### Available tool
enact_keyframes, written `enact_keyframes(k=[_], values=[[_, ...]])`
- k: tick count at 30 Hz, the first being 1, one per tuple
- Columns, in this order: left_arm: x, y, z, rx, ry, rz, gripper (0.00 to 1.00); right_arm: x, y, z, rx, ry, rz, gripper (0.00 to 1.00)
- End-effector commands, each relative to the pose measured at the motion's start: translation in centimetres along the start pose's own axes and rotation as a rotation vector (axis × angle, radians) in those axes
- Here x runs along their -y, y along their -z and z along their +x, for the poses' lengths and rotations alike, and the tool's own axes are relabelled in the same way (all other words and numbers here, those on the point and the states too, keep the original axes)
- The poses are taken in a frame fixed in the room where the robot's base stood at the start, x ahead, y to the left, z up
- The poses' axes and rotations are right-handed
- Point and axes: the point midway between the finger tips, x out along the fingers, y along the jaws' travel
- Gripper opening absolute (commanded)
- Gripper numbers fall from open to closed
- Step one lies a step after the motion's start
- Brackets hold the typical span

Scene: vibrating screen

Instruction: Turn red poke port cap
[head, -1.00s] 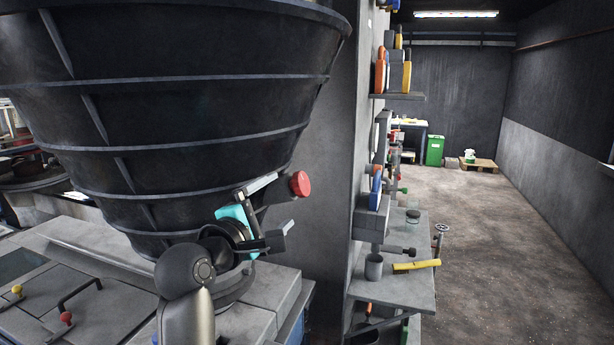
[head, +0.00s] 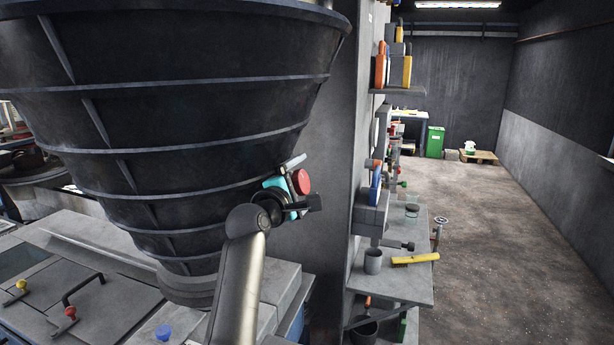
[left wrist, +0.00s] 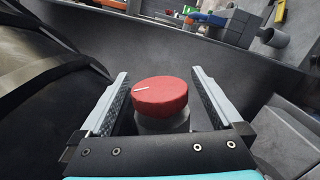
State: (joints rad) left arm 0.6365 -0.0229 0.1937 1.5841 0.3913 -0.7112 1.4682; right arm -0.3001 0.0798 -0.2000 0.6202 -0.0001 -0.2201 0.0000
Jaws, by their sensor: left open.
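The red poke port cap (head: 301,181) is a round red disc on the lower right side of the large dark ribbed hopper (head: 190,110). My left gripper (head: 303,182) is at the cap. In the left wrist view the cap (left wrist: 160,97) shows a short white line on its top and sits on a dark neck. My left gripper (left wrist: 160,90) is open there, with one finger on each side of the cap and visible gaps between fingers and cap. My right gripper is not in the frames.
A grey machine deck (head: 60,270) with red and yellow knobs lies below the hopper. A wall stands just right of the cap. Beyond it, a grey shelf (head: 400,285) holds a cup (head: 373,261) and a yellow-handled tool (head: 415,259). The floor at right is open.

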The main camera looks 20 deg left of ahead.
Motion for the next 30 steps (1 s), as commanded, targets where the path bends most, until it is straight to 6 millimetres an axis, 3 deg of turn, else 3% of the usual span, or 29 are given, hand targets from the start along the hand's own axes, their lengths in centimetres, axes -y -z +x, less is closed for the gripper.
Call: enact_keyframes(k=[6,17,30], values=[[-0.06,0.00,1.18,0.000,-0.001,0.000,1.00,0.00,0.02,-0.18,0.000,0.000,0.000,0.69],[-0.01,0.01,1.37,0.000,0.000,0.000,0.99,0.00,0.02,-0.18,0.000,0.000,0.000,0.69],[0.01,0.02,1.35,-0.001,0.000,0.000,0.49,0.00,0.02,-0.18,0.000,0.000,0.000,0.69]])
